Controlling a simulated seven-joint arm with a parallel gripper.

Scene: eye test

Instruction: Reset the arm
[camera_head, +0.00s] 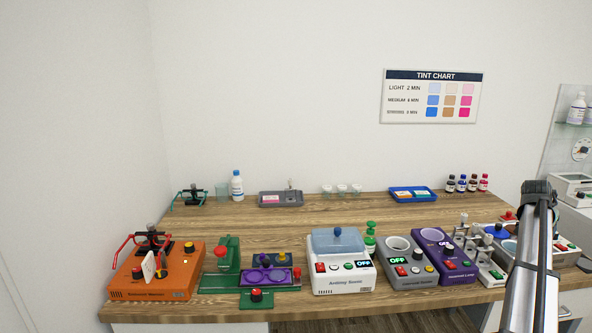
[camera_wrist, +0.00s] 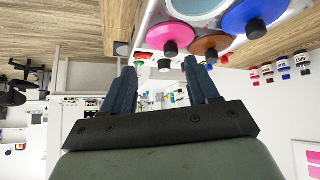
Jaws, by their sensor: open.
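My gripper (camera_wrist: 160,85) shows in the wrist view with its two dark fingers spread apart. Nothing is between the fingers. In the head view my arm rises at the right edge, in front of the bench's right end; my fingers cannot be made out there.
On the bench (camera_head: 330,207) stand an orange unit (camera_head: 185,272), a green device (camera_head: 228,254), a white box with a blue lid (camera_head: 340,282), a grey unit (camera_head: 412,275) and a purple unit (camera_head: 458,270). A blue tray (camera_head: 413,199) and small bottles (camera_head: 462,185) are behind.

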